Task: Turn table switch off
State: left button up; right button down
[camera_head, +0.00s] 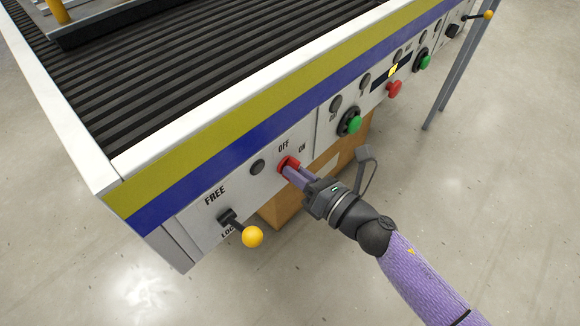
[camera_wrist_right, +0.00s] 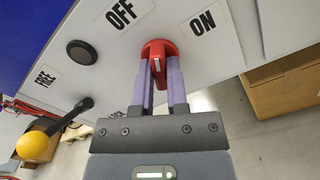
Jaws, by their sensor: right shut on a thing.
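The red table switch (camera_head: 287,165) sits on the white front panel between the OFF and ON labels. In the right wrist view the red switch (camera_wrist_right: 158,50) shows a white mark on its knob, between the OFF label (camera_wrist_right: 122,13) and the ON label (camera_wrist_right: 203,22). My right gripper (camera_head: 291,170) is at the switch, its two purple fingers on either side of the knob and shut on it. The fingers show in the right wrist view (camera_wrist_right: 161,68) too, and hide part of the knob. My left gripper is not in view.
A lever with a yellow ball (camera_head: 252,237) sticks out at the FREE/LOCK label, left of the switch. Green buttons (camera_head: 350,124) and a red button (camera_head: 394,89) lie further right. A cardboard box (camera_head: 283,208) stands under the table.

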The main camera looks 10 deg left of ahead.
jog(key=n+b, duration=0.1)
jog(key=n, duration=0.4)
jog(key=shift+f, duration=0.1)
jog(key=shift+b, duration=0.4)
jog(key=c, duration=0.7)
grip_release()
jog(key=shift+n, duration=0.3)
jog(key=shift+c, duration=0.2)
jog(key=shift+o, duration=0.3)
